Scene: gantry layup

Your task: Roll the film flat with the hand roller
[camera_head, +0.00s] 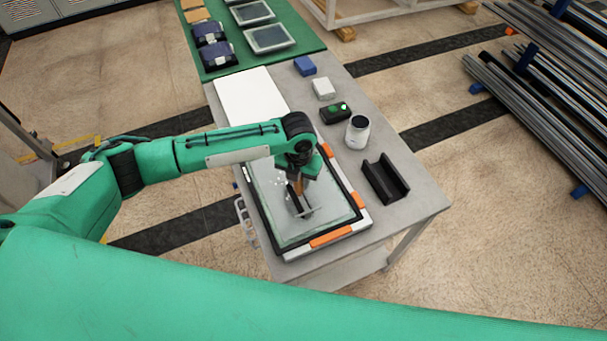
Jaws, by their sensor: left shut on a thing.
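The film (334,196) lies as a pale, clear sheet on a panel inside a black frame with orange corner pieces (331,236). Small white bubble-like spots show near its upper left part. My left gripper (301,182) points down over the film and is shut on the hand roller (302,208). The roller is small and dark with a brownish handle, and it is at the middle of the film. I cannot tell whether it touches the film. My arm and gripper hide the top part of the frame. My right gripper is not in view.
On the grey table (420,196), right of the frame, stand a black channel-shaped holder (386,180), a white jar (357,133), a black-green box (335,112), a white block (323,88) and a blue block (305,66). A white sheet (249,95) lies behind. Metal bars (550,95) lie far right.

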